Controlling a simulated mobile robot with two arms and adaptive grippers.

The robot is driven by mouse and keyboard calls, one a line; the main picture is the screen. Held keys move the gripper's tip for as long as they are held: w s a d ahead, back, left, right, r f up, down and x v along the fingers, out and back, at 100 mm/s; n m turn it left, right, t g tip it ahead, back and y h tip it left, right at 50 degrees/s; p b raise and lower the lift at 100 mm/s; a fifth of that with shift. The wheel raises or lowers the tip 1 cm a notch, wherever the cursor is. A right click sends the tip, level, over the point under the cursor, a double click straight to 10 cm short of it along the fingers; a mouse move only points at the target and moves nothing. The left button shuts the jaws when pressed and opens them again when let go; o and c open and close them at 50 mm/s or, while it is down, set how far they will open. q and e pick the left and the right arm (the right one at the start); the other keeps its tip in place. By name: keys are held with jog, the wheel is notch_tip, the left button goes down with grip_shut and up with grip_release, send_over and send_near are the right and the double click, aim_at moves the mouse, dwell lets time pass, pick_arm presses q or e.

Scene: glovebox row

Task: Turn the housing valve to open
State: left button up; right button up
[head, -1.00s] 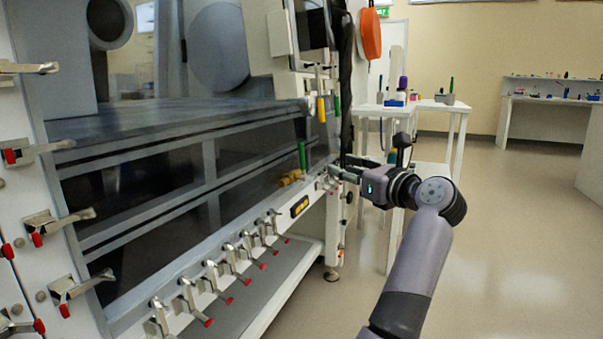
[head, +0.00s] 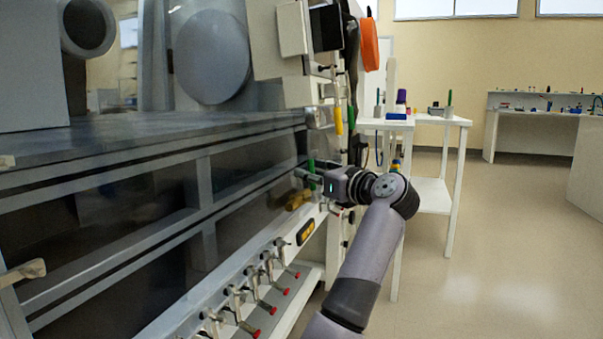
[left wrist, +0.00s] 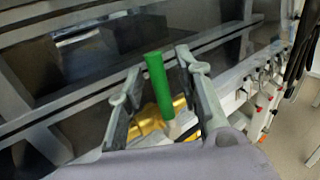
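A valve with an upright green handle (head: 311,168) and a yellow body (head: 298,200) sits low on the front of the glovebox, at its right end. My left gripper (head: 306,178) is at the green handle in the head view. In the left wrist view, the green handle (left wrist: 158,84) stands upright between the two spread fingers of my left gripper (left wrist: 157,74), with gaps on both sides. The yellow body (left wrist: 150,122) shows behind and below, partly hidden by the gripper. My right gripper is not in view.
A yellow handle (head: 338,121) and a second green handle hang above my left gripper. A row of red-tipped metal clamps (head: 268,272) lines the lower front edge. A white table (head: 432,122) with small items stands behind; the floor (head: 480,260) at right is clear.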

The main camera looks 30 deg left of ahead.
pick_arm(q)
jog(key=shift+w+a, duration=0.1)
jog(key=shift+a, duration=0.05)
jog(key=shift+c, duration=0.4)
grip_shut()
dwell(0.5)
